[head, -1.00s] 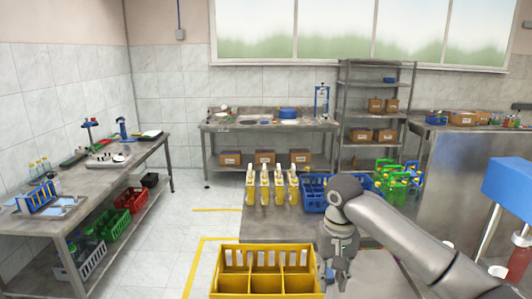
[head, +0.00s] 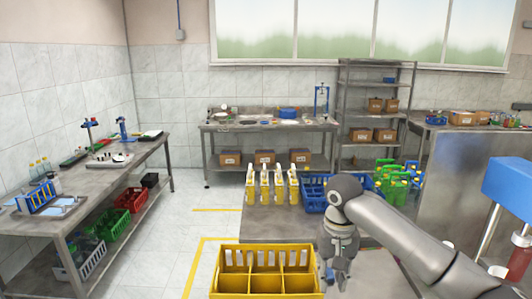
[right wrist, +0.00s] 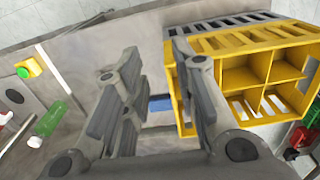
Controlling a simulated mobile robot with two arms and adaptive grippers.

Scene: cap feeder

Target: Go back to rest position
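My right gripper (head: 338,284) hangs over the table just right of the yellow crate, with its fingers pointing down. In the right wrist view its two fingers (right wrist: 155,85) stand wide apart with nothing between them. A small blue thing (right wrist: 160,103) shows beyond the gap, too little of it to name. The yellow crate (right wrist: 172,95) lies to the right of the fingers there; its compartments look empty. In the head view the crate (head: 265,295) stands at the bottom centre. My left gripper is in neither view.
Several yellow-and-white containers (head: 265,188) stand in a row on the table, left of a blue crate (head: 312,198). Green containers (head: 392,178) stand behind my right arm. A blue machine (head: 508,185) is at the right edge. A green bottle (right wrist: 50,120) lies left in the wrist view.

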